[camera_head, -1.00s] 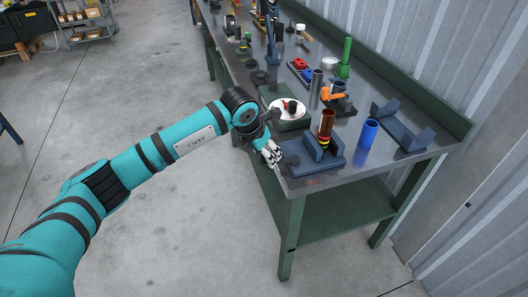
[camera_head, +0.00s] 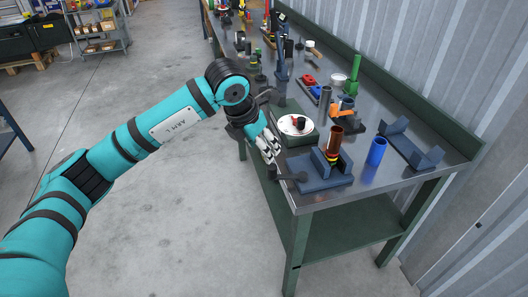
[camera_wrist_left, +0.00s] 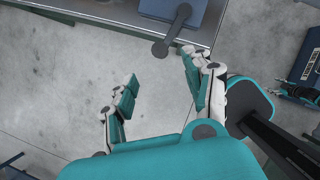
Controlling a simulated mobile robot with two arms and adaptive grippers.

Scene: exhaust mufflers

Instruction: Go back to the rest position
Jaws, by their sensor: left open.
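My left gripper (camera_head: 270,150) is at the near left edge of the workbench in the head view, beside a dark blue fixture (camera_head: 322,177). In the left wrist view my left gripper (camera_wrist_left: 160,75) has its two fingers spread, with bare concrete floor between them. It holds nothing. A dark lever with a round end (camera_wrist_left: 160,47) sticks out past the bench edge close to the fingers. My right gripper is in neither view.
On the workbench (camera_head: 385,185) are a blue cylinder (camera_head: 376,151), an empty dark cradle (camera_head: 412,146), a round white plate on a green base (camera_head: 294,124) and a green post (camera_head: 354,74). Shelves (camera_head: 97,25) stand far left. The floor (camera_head: 170,210) left of the bench is clear.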

